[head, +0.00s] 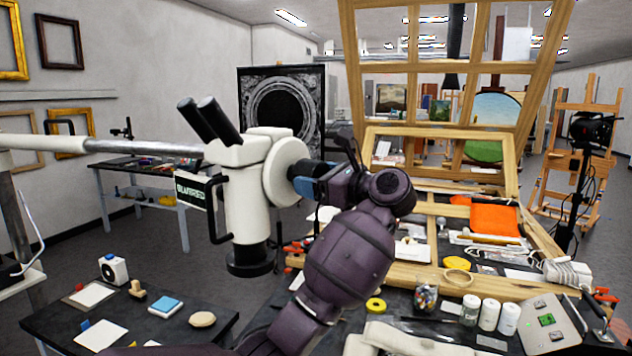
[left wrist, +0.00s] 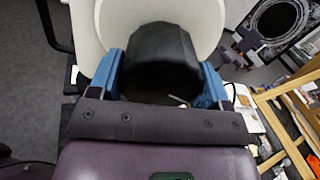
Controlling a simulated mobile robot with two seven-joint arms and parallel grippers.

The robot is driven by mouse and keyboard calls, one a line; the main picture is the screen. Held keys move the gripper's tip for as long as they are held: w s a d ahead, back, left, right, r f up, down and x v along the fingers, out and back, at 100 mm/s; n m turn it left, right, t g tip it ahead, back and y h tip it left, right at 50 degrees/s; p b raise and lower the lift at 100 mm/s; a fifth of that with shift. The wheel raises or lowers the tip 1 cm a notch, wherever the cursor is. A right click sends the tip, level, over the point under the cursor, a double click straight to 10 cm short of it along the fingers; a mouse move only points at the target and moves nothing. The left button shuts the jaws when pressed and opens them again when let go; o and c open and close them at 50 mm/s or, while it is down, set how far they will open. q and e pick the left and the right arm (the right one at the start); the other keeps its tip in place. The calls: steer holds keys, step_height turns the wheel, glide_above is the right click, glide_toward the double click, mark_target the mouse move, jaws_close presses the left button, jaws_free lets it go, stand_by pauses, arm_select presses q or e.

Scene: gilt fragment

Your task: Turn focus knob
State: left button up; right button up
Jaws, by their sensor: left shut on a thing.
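The white microscope (head: 245,195) hangs on a horizontal arm from the left, with two black eyepieces at its top and a dark lens end at its bottom. The black focus knob (left wrist: 160,60) sticks out from a round white housing on the microscope's right side. My left gripper (head: 302,178) is at this knob, its blue fingers on either side of it. In the left wrist view the left gripper (left wrist: 160,85) is shut on the knob, one blue finger along each side. In the head view the fingers and wrist mostly hide the knob. My right gripper is not in view.
A dark side table (head: 130,325) holds small items at the lower left. A wooden frame (head: 455,280) lies on the workbench to the right, with jars (head: 490,314) and a yellow tape roll (head: 376,305) in front. A black handle (head: 218,210) projects from the microscope's left side.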

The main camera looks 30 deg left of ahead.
arm_select(q)
steer(key=shift+d+f+m+b, duration=0.1)
steer(key=shift+f+m+b, duration=0.3)
steer(key=shift+b, duration=0.75)
steer(key=shift+r+m+b, duration=0.25)
steer(key=shift+m+b, duration=0.15)
steer(key=shift+m, duration=0.1)
steer(key=shift+r+m, duration=0.15)
steer(key=shift+m, duration=0.55)
steer(key=shift+m+p, duration=0.45)
steer(key=shift+m, duration=0.85)
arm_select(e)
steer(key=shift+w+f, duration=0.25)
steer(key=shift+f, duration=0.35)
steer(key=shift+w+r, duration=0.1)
